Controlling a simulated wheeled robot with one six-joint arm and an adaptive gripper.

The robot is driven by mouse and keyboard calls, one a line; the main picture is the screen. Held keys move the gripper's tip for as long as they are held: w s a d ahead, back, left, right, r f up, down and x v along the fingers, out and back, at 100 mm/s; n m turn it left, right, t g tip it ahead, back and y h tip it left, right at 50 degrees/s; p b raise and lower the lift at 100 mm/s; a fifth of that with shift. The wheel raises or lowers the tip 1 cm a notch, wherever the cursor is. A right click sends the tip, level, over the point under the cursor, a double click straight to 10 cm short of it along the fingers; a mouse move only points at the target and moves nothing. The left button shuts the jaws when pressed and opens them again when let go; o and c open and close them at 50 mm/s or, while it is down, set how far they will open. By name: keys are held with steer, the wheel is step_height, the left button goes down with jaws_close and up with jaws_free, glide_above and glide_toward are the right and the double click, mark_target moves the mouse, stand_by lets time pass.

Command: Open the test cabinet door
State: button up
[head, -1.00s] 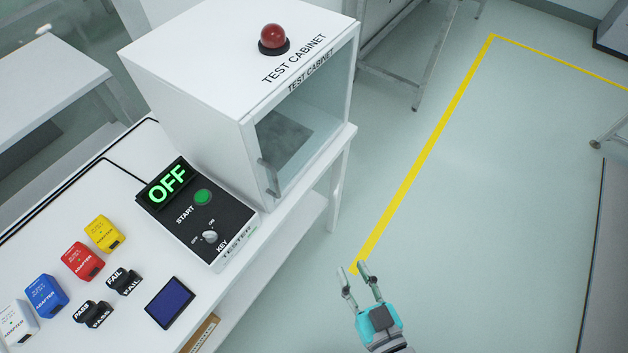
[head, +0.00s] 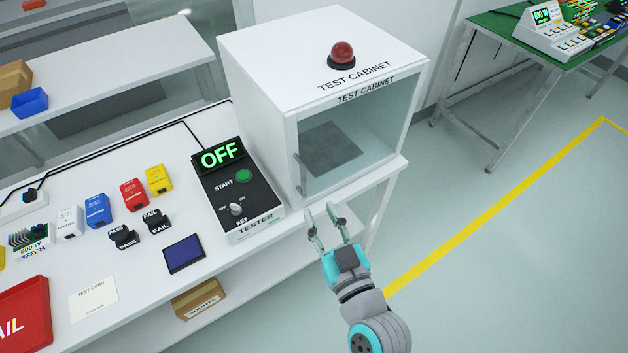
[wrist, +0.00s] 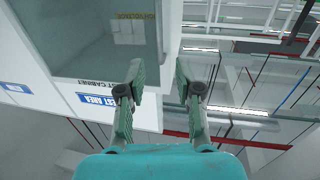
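The white test cabinet (head: 258,84) stands at the right end of the white bench in the head view, with a red dome lamp on top. Its glass-fronted door (head: 372,132) is closed, and a grey vertical handle (head: 300,175) is at the door's left edge. The door's glass also shows in the wrist view (wrist: 80,40). My gripper (head: 330,212) is open and empty in front of the cabinet, below and right of the handle in the picture. It appears apart from the handle.
The black tester (head: 245,205), reading OFF, stands left of the cabinet. Coloured adapters (head: 133,194), PASS and FAIL stamps (head: 124,237) and a dark blue pad (head: 184,253) lie farther left. Clear floor with a yellow line (head: 470,232) lies to the right.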

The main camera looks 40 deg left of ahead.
mark_target(305, 181)
steer(key=x, duration=1)
steer(key=shift+a, duration=0.1)
steer(key=shift+c, duration=0.2)
jaws_close()
